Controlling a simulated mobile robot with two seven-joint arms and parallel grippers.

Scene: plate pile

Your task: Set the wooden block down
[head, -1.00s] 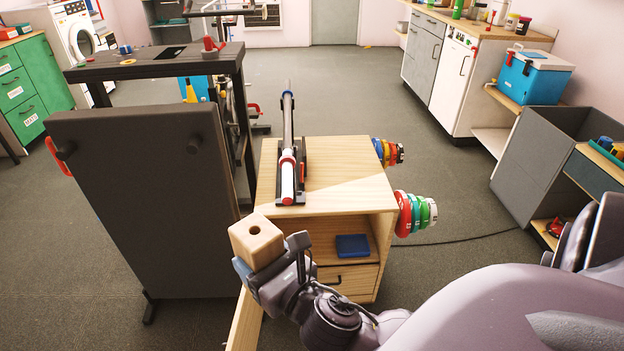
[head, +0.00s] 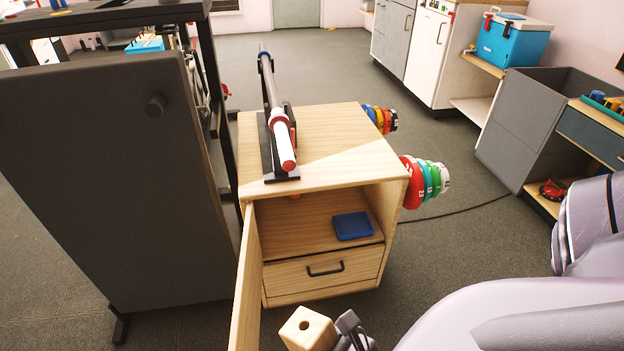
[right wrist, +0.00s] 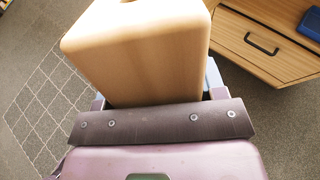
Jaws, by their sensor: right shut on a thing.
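The wooden block (head: 306,330) is a pale cube with a round hole, low in the head view, in front of the wooden cabinet (head: 345,180). My right gripper (head: 345,335) is shut on it; its lower part is cut off by the frame edge. In the right wrist view the block (right wrist: 140,55) fills the space between the fingers (right wrist: 160,100), held above the floor. The cabinet's shelf compartment is open, with a blue tray (head: 352,226) inside. My left gripper is not in view.
The open cabinet door (head: 245,285) juts toward me just left of the block. A dark panel (head: 110,180) stands further left. A barbell-like rod on a stand (head: 277,115) rests on the cabinet top. Coloured weight plates (head: 425,180) hang on its right side. The cabinet top's right part is clear.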

